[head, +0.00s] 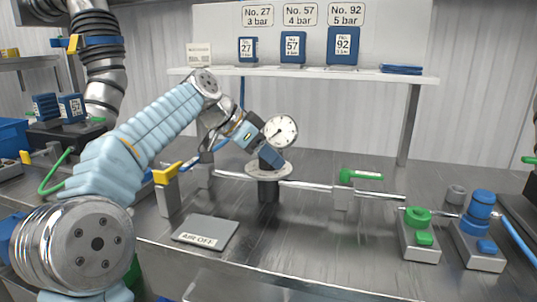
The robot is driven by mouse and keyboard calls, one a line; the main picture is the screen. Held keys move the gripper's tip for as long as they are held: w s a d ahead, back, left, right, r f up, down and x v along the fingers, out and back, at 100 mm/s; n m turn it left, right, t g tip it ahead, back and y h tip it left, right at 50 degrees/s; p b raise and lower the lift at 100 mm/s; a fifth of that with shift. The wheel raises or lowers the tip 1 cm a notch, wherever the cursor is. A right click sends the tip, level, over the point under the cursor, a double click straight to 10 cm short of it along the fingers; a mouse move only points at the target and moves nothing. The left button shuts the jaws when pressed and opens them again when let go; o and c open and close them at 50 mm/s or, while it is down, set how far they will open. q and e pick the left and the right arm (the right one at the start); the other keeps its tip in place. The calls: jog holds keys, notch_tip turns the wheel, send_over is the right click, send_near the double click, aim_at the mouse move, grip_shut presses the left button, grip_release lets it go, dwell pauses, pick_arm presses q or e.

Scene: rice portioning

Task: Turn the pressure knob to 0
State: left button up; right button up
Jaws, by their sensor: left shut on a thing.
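The pressure gauge (281,131) is a round white dial, facing me at the middle of the bench in the head view. Its reading is too small to tell. Just below it is the dark pressure knob (271,156), above a pale round plate (255,171) on a black post. My left gripper (262,152) reaches in from the left, tilted down, and is shut on the knob. Its fingers hide part of the knob, so its setting cannot be seen. My right gripper is not in view.
A metal pipe (305,186) runs right from the post to a green-handled valve (360,175). A yellow-handled valve (167,175) stands left. An AIR-OFF plate (205,233) lies in front. Green (418,235) and blue (478,240) fittings stand right. A shelf (310,73) holds blue boxes behind.

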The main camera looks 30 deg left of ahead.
pick_arm(q)
jog(key=shift+n, duration=0.3)
